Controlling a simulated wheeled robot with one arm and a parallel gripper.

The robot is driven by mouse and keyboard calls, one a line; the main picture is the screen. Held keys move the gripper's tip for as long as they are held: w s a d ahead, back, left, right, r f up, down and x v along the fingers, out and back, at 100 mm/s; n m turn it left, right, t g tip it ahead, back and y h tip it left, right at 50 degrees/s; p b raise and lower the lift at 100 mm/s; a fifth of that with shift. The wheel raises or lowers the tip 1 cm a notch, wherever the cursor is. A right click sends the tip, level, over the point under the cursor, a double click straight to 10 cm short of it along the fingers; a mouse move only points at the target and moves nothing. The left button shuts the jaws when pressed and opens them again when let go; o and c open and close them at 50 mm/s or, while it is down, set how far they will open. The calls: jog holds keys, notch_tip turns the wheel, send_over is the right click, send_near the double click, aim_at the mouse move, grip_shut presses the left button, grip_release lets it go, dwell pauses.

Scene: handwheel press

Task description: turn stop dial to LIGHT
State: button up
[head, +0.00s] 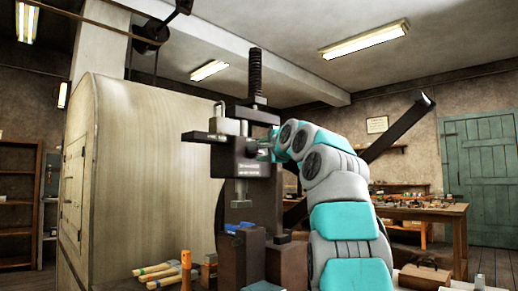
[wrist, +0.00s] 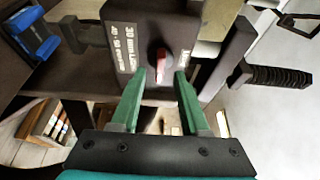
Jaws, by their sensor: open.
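The stop dial (wrist: 160,62) shows in the wrist view as a small round knob with a red and pale pointer, on the dark face of the press. White lettering is printed on plates on both sides of it; I cannot read the words surely. My gripper (wrist: 166,75) is open, its two green fingers reaching toward the dial, one to each side and apart from it in the picture. Whether the fingertips reach the knob's depth is unclear. In the head view the press (head: 240,160) stands in the middle, and my arm hides its right side and the dial.
A threaded screw (head: 255,75) rises from the press top; it also shows in the wrist view (wrist: 280,77). Wooden-handled tools (head: 165,272) lie at the press's lower left. A large pale cabinet (head: 150,170) stands behind. A workbench (head: 425,212) is at the right back.

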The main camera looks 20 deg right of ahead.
jog(key=shift+w+p, duration=0.4)
jog(key=shift+w, duration=0.75)
grip_shut()
